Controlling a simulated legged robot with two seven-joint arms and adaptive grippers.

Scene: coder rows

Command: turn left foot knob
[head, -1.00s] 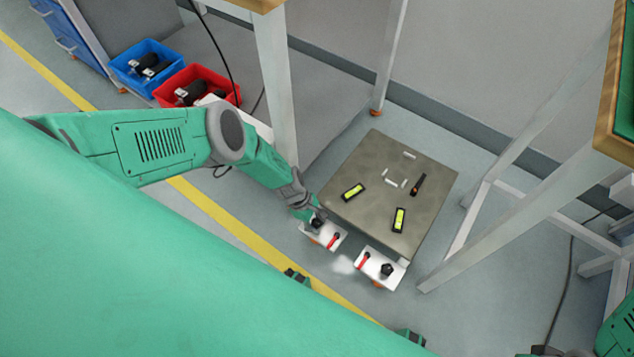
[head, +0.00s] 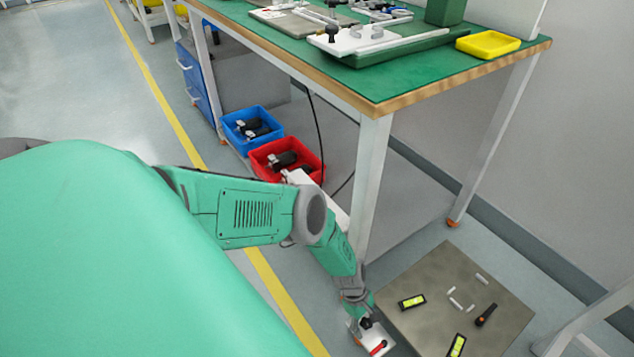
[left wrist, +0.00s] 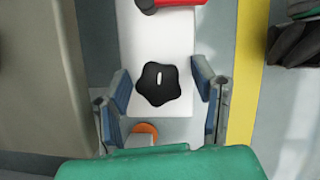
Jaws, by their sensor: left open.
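In the left wrist view the knob (left wrist: 163,85) lies between the two spread fingers of my left gripper (left wrist: 162,80), with a gap on each side. In the head view the knob (head: 367,323) shows just below my left gripper (head: 362,310), and the white block (head: 375,334) is partly cut off by the frame. My left gripper is open and holds nothing. My right gripper is out of view.
A red lever (head: 378,347) sits on the block near the knob. The grey plate (head: 430,290) carries two yellow-green levels and small pieces. A table leg (head: 368,190) stands close behind my left arm. A red bin (head: 287,160) and a blue bin (head: 252,130) stand further back.

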